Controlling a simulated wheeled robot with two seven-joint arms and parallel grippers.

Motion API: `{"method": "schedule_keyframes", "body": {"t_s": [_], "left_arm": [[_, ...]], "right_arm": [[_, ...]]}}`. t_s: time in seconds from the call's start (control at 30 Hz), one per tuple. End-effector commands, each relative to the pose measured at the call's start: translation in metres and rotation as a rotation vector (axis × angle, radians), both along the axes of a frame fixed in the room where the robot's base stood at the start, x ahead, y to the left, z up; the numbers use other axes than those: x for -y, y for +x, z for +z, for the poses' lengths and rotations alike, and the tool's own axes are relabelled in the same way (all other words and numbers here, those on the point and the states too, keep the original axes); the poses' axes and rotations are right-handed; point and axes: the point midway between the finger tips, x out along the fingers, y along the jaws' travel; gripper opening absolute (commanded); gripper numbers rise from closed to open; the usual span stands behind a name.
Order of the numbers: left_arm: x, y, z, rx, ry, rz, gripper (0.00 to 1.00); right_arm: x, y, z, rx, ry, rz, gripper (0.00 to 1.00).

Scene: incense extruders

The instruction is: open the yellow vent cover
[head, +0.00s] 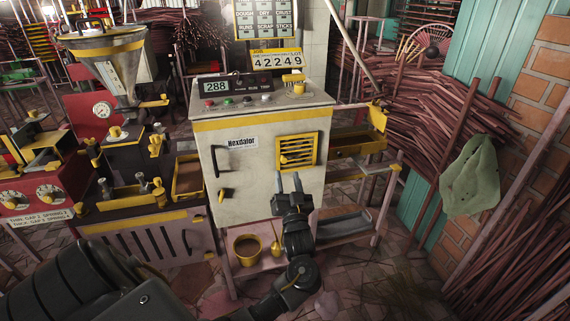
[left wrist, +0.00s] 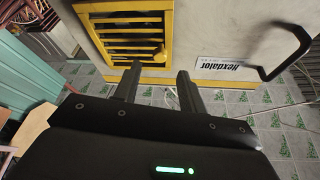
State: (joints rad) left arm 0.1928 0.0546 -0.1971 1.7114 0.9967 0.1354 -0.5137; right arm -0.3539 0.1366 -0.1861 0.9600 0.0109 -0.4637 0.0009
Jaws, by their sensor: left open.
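The yellow vent cover (head: 297,151) is a slatted square in a yellow frame on the front of the cream Hexdalor cabinet (head: 250,185). It looks closed, flush with the panel. My left gripper (head: 288,177) is just below the vent cover, fingers pointing up, open with nothing between them. In the left wrist view the vent cover (left wrist: 125,35) fills the upper left, and the two open fingertips (left wrist: 157,73) lie near its edge. Whether they touch the panel I cannot tell. My right gripper is not in view.
A yellow tray (head: 360,140) sticks out to the right. A yellow bucket (head: 247,249) stands on the low shelf. Stick bundles (head: 440,135) fill the right background.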

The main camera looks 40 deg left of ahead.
Motion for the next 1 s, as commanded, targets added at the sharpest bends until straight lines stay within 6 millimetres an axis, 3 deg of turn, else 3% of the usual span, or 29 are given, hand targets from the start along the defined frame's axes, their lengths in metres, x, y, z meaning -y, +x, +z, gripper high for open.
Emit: {"method": "schedule_keyframes", "body": {"t_s": [0.3,0.73,1.0], "left_arm": [[-0.035,0.03,0.019,-0.001,0.001,-0.002,0.41],[-0.042,0.036,0.021,-0.001,-0.001,-0.002,0.41],[-0.042,0.036,0.021,-0.001,-0.001,-0.002,0.07]], "right_arm": [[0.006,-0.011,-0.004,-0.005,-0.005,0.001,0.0],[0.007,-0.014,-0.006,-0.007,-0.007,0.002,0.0],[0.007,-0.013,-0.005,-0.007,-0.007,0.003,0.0]]}}
